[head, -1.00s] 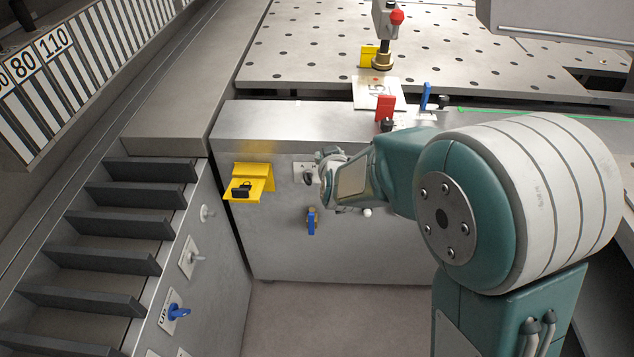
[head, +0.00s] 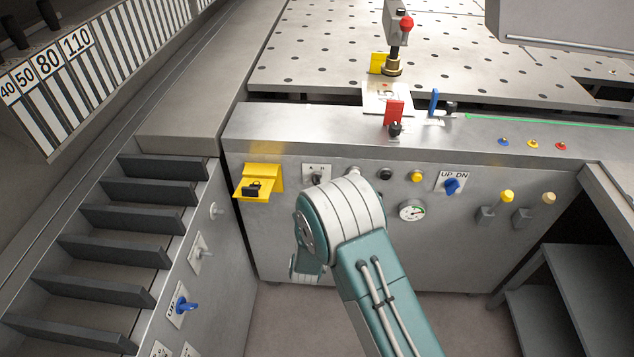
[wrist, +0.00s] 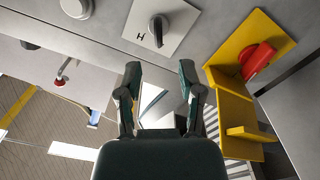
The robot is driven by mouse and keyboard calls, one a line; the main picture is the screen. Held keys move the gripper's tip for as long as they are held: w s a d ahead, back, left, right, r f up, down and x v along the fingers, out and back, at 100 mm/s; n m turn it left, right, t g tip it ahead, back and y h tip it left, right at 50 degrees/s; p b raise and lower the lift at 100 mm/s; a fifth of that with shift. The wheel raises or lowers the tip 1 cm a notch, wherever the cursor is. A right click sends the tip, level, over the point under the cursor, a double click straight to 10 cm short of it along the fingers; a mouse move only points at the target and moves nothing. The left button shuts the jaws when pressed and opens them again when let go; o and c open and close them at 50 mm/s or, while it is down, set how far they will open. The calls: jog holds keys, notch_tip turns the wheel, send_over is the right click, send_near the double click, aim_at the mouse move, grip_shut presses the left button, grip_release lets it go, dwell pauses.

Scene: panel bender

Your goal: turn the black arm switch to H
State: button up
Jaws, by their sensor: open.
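The black arm switch (head: 316,179) sits on a pale plate lettered A on the left and H on the right, on the front panel in the head view. In the wrist view the black switch (wrist: 158,30) is at the top, with the H to its left. Its handle lies roughly up and down in that picture, beside the H rather than on it. My gripper (wrist: 160,85) is open and empty, its two fingers below the switch plate in the picture and apart from it. In the head view my arm hides the fingers.
A gauge (head: 411,210) and a blue UP/DN switch (head: 452,187) are to the right.

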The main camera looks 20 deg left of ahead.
aim_at(316, 179)
jog(key=x, duration=0.8)
jog(key=shift+w, duration=0.3)
jog(key=shift+d+r, duration=0.1)
grip_shut()
